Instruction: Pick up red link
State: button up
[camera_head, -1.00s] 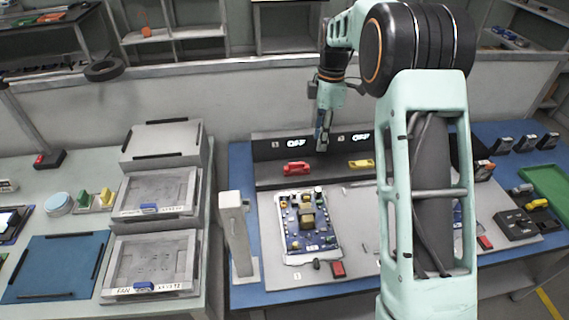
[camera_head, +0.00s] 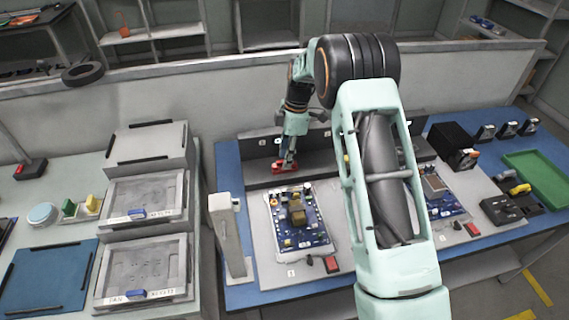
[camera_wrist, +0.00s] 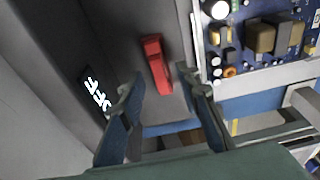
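The red link (camera_head: 286,166) lies on the dark grey shelf strip (camera_head: 253,178) behind the circuit board. In the wrist view the red link (camera_wrist: 156,64) lies lengthwise just ahead of my gripper (camera_wrist: 160,90), roughly in line with the gap between the fingers. My gripper is open, with a finger to each side of the gap. In the head view my gripper (camera_head: 287,160) is down at the link and hides part of it. I cannot tell whether the fingers touch it.
A blue circuit board (camera_head: 298,220) lies on the light panel in front of the shelf; it also shows at right in the wrist view (camera_wrist: 262,38). A dark back wall with white lettering (camera_wrist: 97,94) stands close to the left finger. A grey post (camera_head: 229,237) stands at left.

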jog(key=shift+f, duration=0.55)
grip_shut()
jog(key=shift+a+r, duration=0.1)
jog(key=shift+r, duration=0.05)
jog(key=shift+r, duration=0.6)
jog(key=s+d+r, duration=0.4)
jog(key=d+r, duration=0.1)
jog(key=r, duration=0.2)
jog(key=s+d+r, duration=0.5)
jog(key=r, duration=0.3)
jog(key=shift+s+d, duration=0.15)
jog(key=shift+d, duration=0.1)
